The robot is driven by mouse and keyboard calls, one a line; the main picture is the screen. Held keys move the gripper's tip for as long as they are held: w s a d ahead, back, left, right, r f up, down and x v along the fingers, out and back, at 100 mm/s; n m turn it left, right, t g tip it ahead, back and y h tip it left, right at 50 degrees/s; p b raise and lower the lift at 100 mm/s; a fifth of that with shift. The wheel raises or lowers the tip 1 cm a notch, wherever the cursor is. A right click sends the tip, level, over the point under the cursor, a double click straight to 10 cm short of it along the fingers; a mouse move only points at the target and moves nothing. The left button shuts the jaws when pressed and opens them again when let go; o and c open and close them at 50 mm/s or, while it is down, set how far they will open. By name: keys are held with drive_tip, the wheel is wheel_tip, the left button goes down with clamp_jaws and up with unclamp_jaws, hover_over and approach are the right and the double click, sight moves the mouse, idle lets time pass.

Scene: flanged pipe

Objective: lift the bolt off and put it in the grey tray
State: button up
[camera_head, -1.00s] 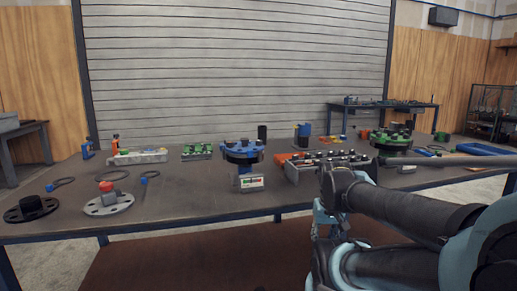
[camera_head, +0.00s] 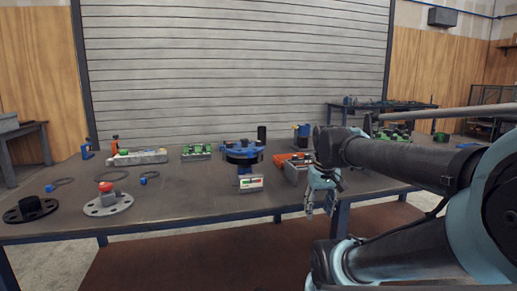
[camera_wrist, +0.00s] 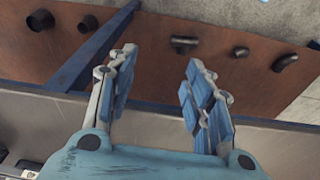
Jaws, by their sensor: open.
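The flanged pipe (camera_head: 242,152) with a blue upper flange stands upright mid-table in the head view. Small dark shapes on its flange may be bolts; single bolts are too small to tell. A grey tray (camera_head: 294,172) to its right is partly hidden by my arm. My gripper (camera_head: 320,212) hangs in front of the table's front edge, right of the pipe and apart from it. In the wrist view my gripper (camera_wrist: 163,65) is open, its blue-padded fingers apart with nothing between them.
A light grey holder (camera_head: 138,158) and a rack with green parts (camera_head: 197,152) stand left of the pipe. A red-topped flange (camera_head: 107,201) and a black flange (camera_head: 30,209) lie front left. Several dark pipe pieces (camera_wrist: 184,43) lie on the brown surface below.

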drive_tip(key=w+a+r+n+g, duration=0.1)
drive_tip(key=w+a+r+n, duration=0.4)
drive_tip(key=w+r, duration=0.5)
drive_tip(key=w+a+r+n, duration=0.3)
drive_tip(key=w+a+r, duration=0.5)
drive_tip(key=r, duration=0.4)
drive_tip(key=w+a+r+n+g, duration=0.1)
drive_tip(key=w+a+r+n, duration=0.2)
drive_tip(key=w+a+r, duration=0.55)
drive_tip(key=f, duration=0.3)
drive_tip(key=d+f, duration=0.1)
drive_tip(key=f, duration=0.2)
drive_tip(key=d+f, duration=0.1)
drive_tip(key=f, duration=0.1)
drive_tip(key=shift+w+d+f, duration=0.1)
drive_tip(key=shift+w+f, duration=0.1)
drive_tip(key=shift+f, duration=0.2)
drive_tip(key=shift+s+a+f, duration=0.1)
drive_tip(key=shift+f, duration=1.25)
drive_tip(key=shift+a+f, duration=0.1)
drive_tip(key=shift+f, duration=1.2)
clamp_jaws()
